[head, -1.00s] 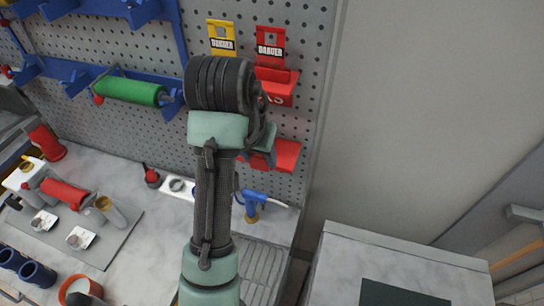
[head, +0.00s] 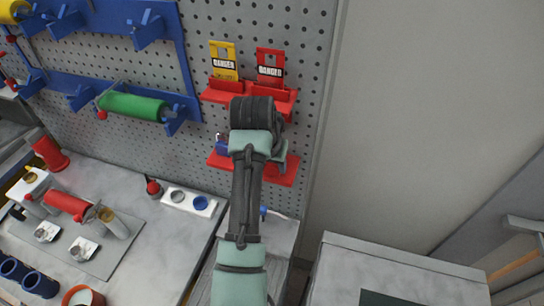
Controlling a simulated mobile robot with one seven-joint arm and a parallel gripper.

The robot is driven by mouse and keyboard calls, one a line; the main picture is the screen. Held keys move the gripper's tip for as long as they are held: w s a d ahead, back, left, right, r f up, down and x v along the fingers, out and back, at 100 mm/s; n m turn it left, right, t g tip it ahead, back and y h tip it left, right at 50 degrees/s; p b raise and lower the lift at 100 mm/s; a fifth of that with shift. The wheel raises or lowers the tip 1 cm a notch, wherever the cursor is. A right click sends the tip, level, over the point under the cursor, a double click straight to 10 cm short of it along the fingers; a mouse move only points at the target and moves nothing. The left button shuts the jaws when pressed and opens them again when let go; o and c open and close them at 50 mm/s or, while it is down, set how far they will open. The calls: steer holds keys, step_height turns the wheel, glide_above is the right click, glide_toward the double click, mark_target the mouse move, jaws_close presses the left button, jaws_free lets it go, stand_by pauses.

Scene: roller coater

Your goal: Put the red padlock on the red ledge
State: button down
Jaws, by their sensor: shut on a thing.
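Two red ledges are on the pegboard in the head view: an upper red ledge (head: 218,97) and a lower red ledge (head: 284,175). A blue padlock (head: 221,147) sits at the left end of the lower ledge. My gripper (head: 279,160) is mostly hidden behind my wrist, in front of the lower ledge; only part of the hand shows. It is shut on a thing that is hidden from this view. I cannot make out a red padlock. Whether the gripper touches the ledge cannot be told.
A yellow danger tag (head: 223,62) and a red danger tag (head: 270,66) stand at the upper ledge. A green roller (head: 132,106) hangs on blue brackets to the left. The workbench (head: 130,190) below holds rollers and cups. A grey cabinet (head: 400,262) stands at the right.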

steer(key=shift+w+f, duration=0.1)
steer(key=shift+f, duration=0.1)
steer(key=shift+c, duration=1.8)
jaws_free()
steer(key=shift+r, duration=0.15)
steer(key=b+v, duration=0.1)
steer(key=v, duration=1.1)
